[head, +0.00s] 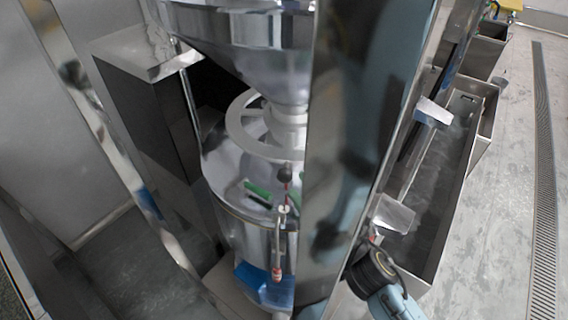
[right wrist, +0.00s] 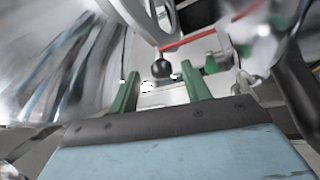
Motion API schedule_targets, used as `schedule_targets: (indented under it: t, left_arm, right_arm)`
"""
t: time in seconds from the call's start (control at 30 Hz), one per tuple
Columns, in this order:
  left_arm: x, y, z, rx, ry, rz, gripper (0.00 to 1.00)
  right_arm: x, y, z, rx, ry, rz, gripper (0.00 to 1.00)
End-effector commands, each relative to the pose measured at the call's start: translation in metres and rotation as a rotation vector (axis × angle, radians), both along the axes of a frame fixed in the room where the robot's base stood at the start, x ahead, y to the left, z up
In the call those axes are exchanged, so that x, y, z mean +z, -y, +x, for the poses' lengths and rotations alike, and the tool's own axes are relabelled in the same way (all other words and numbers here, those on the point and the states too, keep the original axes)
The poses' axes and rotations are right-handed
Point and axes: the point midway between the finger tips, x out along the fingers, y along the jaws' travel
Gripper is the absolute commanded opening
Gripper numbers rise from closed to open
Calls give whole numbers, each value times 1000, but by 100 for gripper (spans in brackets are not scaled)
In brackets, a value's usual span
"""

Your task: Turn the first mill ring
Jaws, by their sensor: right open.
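The mill ring (head: 237,125) is a pale wheel-like ring around the neck under the large metal hopper (head: 245,35). Part of a pale ring (right wrist: 166,22) also shows at the top of the right wrist view. A black ball knob (head: 285,173) sits below the ring in the head view. In the right wrist view the knob (right wrist: 160,68) appears between and beyond my green fingertips. My right gripper (head: 258,196) is open, below the ring and close to the metal drum; it also shows in the right wrist view (right wrist: 159,84). A post hides part of its arm. My left gripper is out of view.
A wide metal post (head: 350,110) stands in front of the mill's right side. The metal drum (head: 235,185) is under the ring. A dark box-like cabinet (head: 150,110) stands at left. Metal troughs (head: 440,190) are at right, with open floor (head: 510,200) beyond.

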Motion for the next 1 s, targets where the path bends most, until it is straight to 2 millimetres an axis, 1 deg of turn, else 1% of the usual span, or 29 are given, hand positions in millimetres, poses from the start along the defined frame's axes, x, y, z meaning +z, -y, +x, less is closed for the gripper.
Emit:
schedule_targets:
  t: [0.03,0.1,0.3,0.5,0.73,0.77,1.0]
  left_arm:
    - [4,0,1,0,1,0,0]
    - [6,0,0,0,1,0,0]
    - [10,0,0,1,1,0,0]
    - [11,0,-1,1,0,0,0]
    - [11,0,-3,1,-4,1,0]
    - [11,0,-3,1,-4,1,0]
    - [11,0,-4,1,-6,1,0]
  right_arm:
    - [6,-7,9,0,3,2,48]
    - [8,-15,20,0,1,1,48]
    - [13,-31,41,-1,0,0,48]
    - [14,-37,49,-1,-1,-1,48]
    - [14,-37,49,-1,0,-1,48]
    - [14,-37,49,-1,0,-1,45]
    - [14,-37,49,-1,0,-1,14]
